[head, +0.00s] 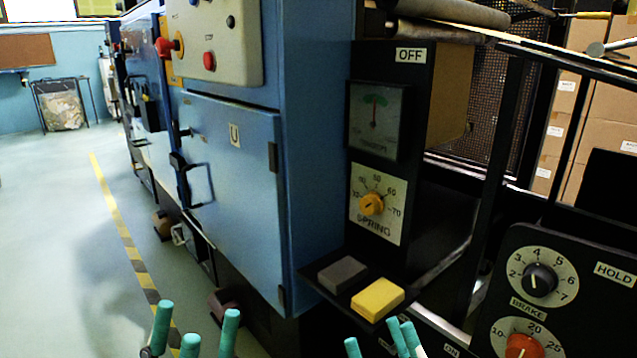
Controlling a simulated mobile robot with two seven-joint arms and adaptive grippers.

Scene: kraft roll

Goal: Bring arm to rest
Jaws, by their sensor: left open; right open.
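My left gripper (195,332) shows at the bottom edge, left of centre, with its teal fingertips spread apart and nothing between them. My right gripper (380,342) shows at the bottom edge, right of centre, with its teal fingertips apart and empty. Only the finger ends of both are in view; the arms are hidden below the frame. In the picture, the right fingertips lie just below a yellow block button (377,299) and a grey one (342,274). I cannot tell how far apart in depth they are.
A blue machine cabinet (235,150) fills the middle. At right are a BRAKE knob (540,278) and an orange knob (522,346). Floor left of the striped line (122,231) is clear.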

